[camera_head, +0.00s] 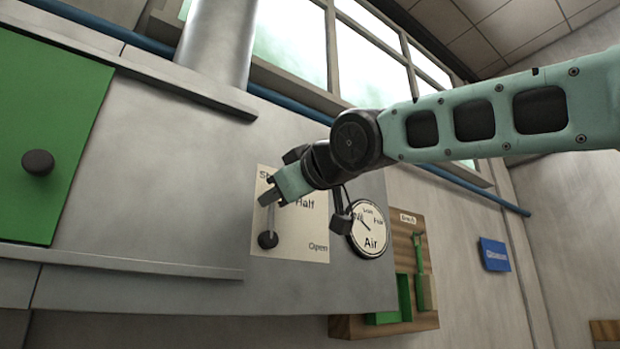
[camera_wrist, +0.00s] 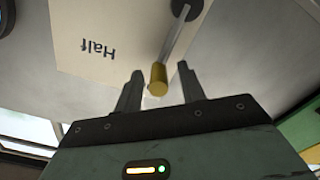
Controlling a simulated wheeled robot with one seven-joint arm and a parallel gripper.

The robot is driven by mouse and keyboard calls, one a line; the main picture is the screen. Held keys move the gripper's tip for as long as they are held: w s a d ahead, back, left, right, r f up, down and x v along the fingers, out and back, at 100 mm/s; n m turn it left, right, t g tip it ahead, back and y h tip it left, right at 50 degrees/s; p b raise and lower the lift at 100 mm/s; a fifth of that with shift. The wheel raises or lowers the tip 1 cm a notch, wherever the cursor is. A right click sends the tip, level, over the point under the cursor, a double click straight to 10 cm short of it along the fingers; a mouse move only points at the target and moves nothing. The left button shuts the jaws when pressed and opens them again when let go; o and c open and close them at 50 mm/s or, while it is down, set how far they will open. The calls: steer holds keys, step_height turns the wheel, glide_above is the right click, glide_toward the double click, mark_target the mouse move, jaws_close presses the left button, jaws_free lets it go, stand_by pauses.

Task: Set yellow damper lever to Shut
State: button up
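The damper lever is a thin grey rod (camera_wrist: 175,38) with a yellow knob (camera_wrist: 158,80) at its end. Its dark pivot (camera_head: 268,239) sits low on a cream placard (camera_head: 296,248). In the head view the rod points up from the pivot, toward the partly hidden "Sh" label, and its knob is hidden by my gripper (camera_head: 270,196). The "Half" and "Open" labels lie further right. In the wrist view my gripper (camera_wrist: 160,76) is open, with the knob between its two fingers and gaps visible on both sides.
A round "Air" gauge (camera_head: 369,229) is right of the placard, with a wooden board (camera_head: 430,270) carrying green parts beyond it. A green door (camera_head: 48,125) with a dark knob is at left. A metal ledge (camera_head: 110,262) runs along the panel, lower left of the placard.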

steer(key=b+v, duration=0.6)
steer(key=v, duration=1)
steer(key=shift+s+d, duration=0.2)
steer(key=w+a+f+m+g+h, duration=0.15)
steer(key=f+g, duration=0.25)
steer(key=f, duration=1.5)
steer(key=a+f+m+g+h, duration=0.1)
steer(key=a+f+g+h, duration=0.2)
steer(key=f, duration=1.5)
steer(key=s+d+f+m+g+h, duration=0.1)
steer(key=s+d+f, duration=0.3)
steer(key=f, duration=0.4)
steer(key=s+d+f+m+g+h, duration=0.1)
steer(key=s+d+f+g+h, duration=0.1)
steer(key=s+d+f+g, duration=0.2)
steer(key=s+d+f+m+g+h+p, duration=0.1)
steer(key=s+d+f+g+h, duration=0.1)
steer(key=s+f, duration=0.5)
step_height(320, 180, down, 6)
steer(key=d+g, duration=0.1)
steer(key=d, duration=0.1)
steer(key=shift+s+d+m, duration=0.25)
steer(key=shift+d+m, duration=0.1)
